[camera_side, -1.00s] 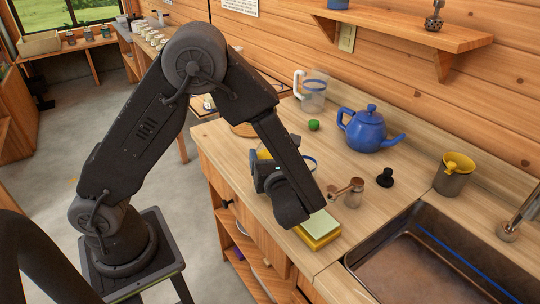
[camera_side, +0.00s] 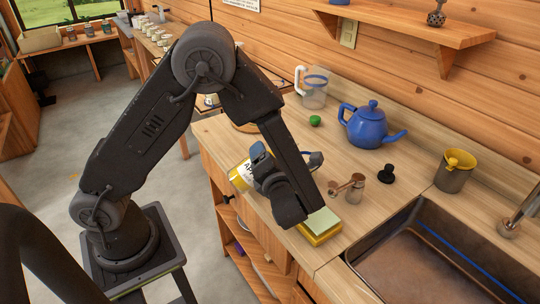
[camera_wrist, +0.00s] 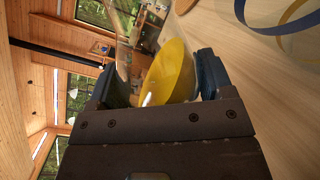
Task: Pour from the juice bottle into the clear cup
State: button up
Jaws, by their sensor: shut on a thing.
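My gripper (camera_side: 268,172) is shut on the juice bottle (camera_side: 240,177), which has yellow juice and a white label with dark letters. In the side view the bottle is tipped well over, its labelled part left of the jaws; the rest is hidden behind my gripper. In the wrist view yellow juice (camera_wrist: 172,72) shows between the jaws (camera_wrist: 165,80), with clear bottle wall beside it. The clear cup (camera_wrist: 275,17), with a blue and a yellow band, is partly in view at the wrist view's upper right. In the side view it is mostly hidden behind my gripper.
A green cap (camera_side: 315,120), a blue teapot (camera_side: 366,128) and a clear jug (camera_side: 312,88) stand further back. The sink (camera_side: 420,255) is at right.

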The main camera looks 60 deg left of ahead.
jog(key=shift+s+f+m, duration=0.2)
jog(key=shift+m, duration=0.4)
jog(key=shift+s+a+r+m, duration=0.1)
jog(key=shift+r+m, duration=0.25)
jog(key=shift+m, duration=0.35)
jog(key=shift+r+m, duration=1.25)
jog(key=shift+m, duration=0.45)
jog(key=shift+f, duration=0.1)
jog(key=shift+f+n, duration=0.8)
jog(key=shift+n, duration=0.4)
jog(key=shift+r+m, duration=0.65)
jog(key=shift+m, duration=0.25)
